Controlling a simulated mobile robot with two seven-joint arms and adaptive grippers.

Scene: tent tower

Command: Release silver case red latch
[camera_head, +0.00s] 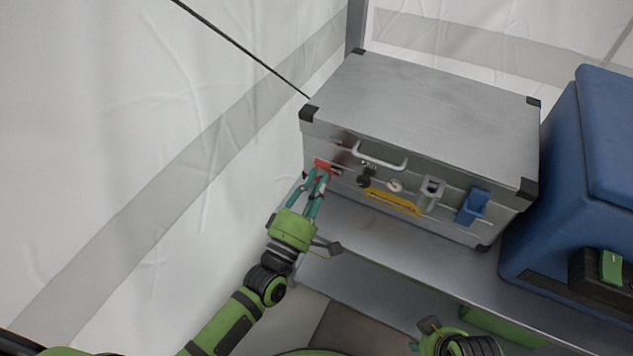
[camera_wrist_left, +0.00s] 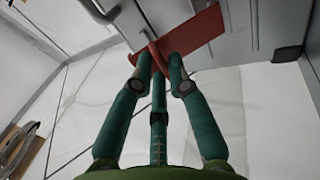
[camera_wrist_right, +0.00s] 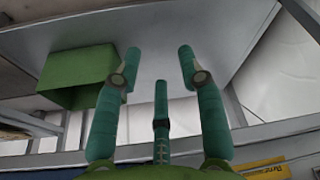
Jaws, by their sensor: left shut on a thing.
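The silver case (camera_head: 430,105) stands closed on a metal shelf, with black corner caps and a grey handle on its front. The red latch (camera_head: 326,166) is at the left end of the case front. It also shows in the left wrist view (camera_wrist_left: 195,42) as a red plate with a protruding tab. My left gripper (camera_head: 318,176) is at the red latch, and its fingers are shut on the tab. In the right wrist view my right gripper (camera_wrist_right: 160,70) is open and empty, away from the case. Its fingers are out of the head view.
A blue latch (camera_head: 473,206) and a yellow bar (camera_head: 393,201) are also on the case front. A blue box (camera_head: 590,170) stands close to the right of the case. The shelf (camera_head: 400,245) has a bare strip before the case. A green bin (camera_wrist_right: 78,75) shows in the right wrist view.

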